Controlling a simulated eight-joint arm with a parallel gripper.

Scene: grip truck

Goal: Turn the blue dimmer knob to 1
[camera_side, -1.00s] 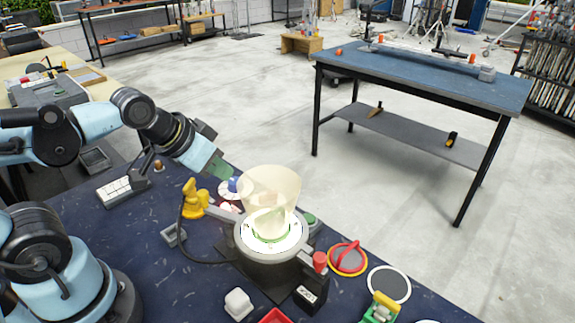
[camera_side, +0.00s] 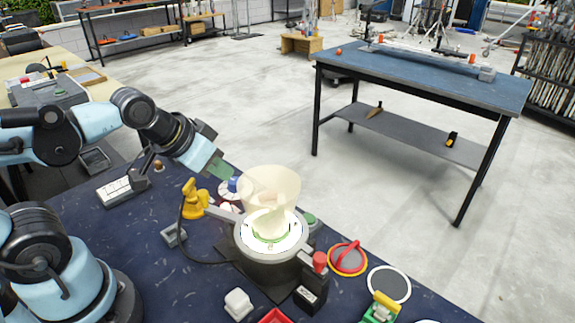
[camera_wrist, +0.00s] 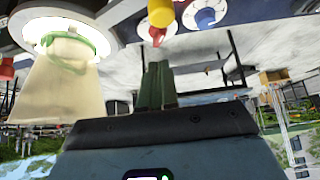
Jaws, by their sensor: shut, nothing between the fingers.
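The dial's numbers are too small to read. My gripper (camera_side: 221,169) has its green fingers just up and left of the knob in the side view, apparently apart from it. In the wrist view my gripper (camera_wrist: 157,70) is shut and empty, with its fingertips below and left of the knob.
A pale cone (camera_side: 269,190) on a glowing round base stands close to the right of the knob. A yellow fixture (camera_side: 193,197) is to its left. A red knob (camera_wrist: 157,36) on a white dial is beside the blue one. A red-handled disc (camera_side: 347,258) lies farther right.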

